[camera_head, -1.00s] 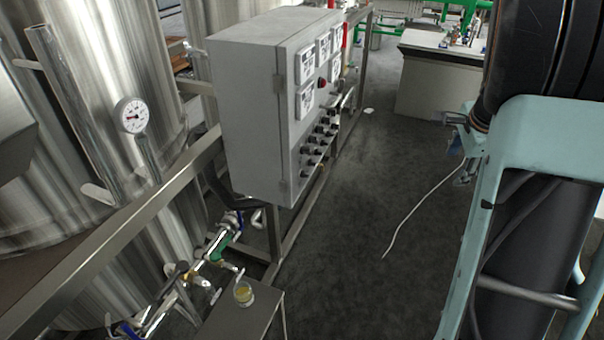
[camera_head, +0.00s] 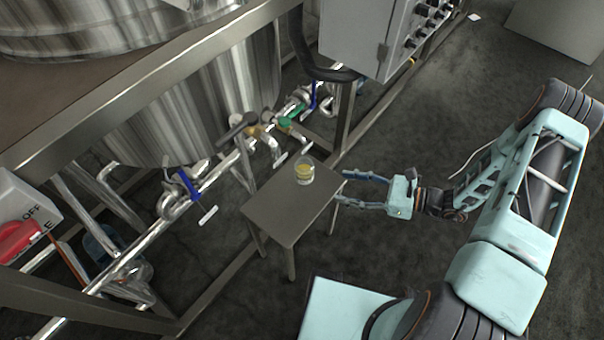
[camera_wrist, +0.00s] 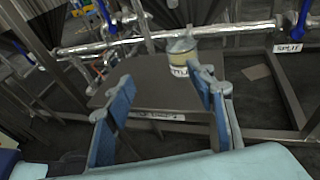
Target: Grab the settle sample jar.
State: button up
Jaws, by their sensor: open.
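The settle sample jar (camera_head: 304,171) is a small clear jar with yellowish contents and a pale label. It stands upright near the far right corner of a small grey metal table (camera_head: 279,211). In the wrist view the jar (camera_wrist: 181,57) stands on the table top (camera_wrist: 150,90), beyond the fingertips and toward the right finger. My gripper (camera_head: 346,187) is open and empty, to the right of the jar in the head view, its fingers pointing left toward it. In the wrist view my gripper (camera_wrist: 165,78) shows two blue-padded fingers spread wide, apart from the jar.
Steel pipes with blue-handled valves (camera_head: 190,187) and a green valve (camera_head: 287,122) run behind the table. A stirred tank (camera_head: 200,110) and a grey control box (camera_head: 375,40) stand beyond. The floor right of the table is open.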

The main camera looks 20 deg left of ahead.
aim_at(311, 167)
jog(key=a+t, duration=0.1)
jog(key=w+a+f+m+t+y+b, duration=0.1)
jog(key=a, duration=0.1)
jog(key=a+m+t+y, duration=0.1)
jog(key=shift+w+a+f+t, duration=0.2)
jog(key=shift+w+t, duration=0.1)
jog(key=shift+t, duration=0.1)
jog(key=x, duration=0.5)
jog(key=shift+a+b, duration=0.15)
jog(key=shift+b, duration=0.25)
jog(key=shift+w+b+x, duration=0.2)
jog(key=shift+b+x, duration=0.05)
jog(key=shift+x, duration=1.05)
jog(key=shift+w+b+x, duration=0.25)
jog(key=shift+x, duration=1.1)
grip_shut()
